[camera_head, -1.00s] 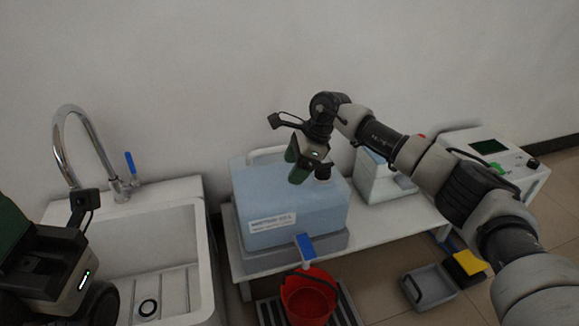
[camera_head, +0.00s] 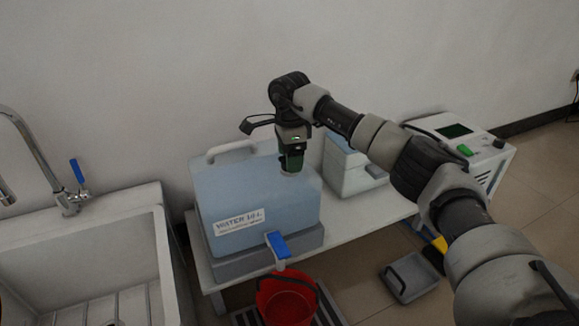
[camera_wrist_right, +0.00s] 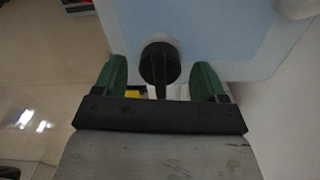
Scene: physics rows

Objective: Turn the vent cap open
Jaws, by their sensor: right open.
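The pale blue water container (camera_head: 262,198) stands on a low white table, with a white label on its front. The vent cap (camera_wrist_right: 160,62) is black and round, with a narrow bar, in the right wrist view. In the head view my gripper hides the cap. My right gripper (camera_head: 291,166) points down over the container's top right part. In the right wrist view its green fingers (camera_wrist_right: 160,80) are open, one on each side of the cap, with gaps showing on both sides. My left gripper is out of view.
A blue-handled tap (camera_head: 277,245) sits low on the container's front, above a red bucket (camera_head: 287,298). A sink (camera_head: 95,260) is at left. A white box (camera_head: 350,170) and a device with a screen (camera_head: 470,150) stand at right.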

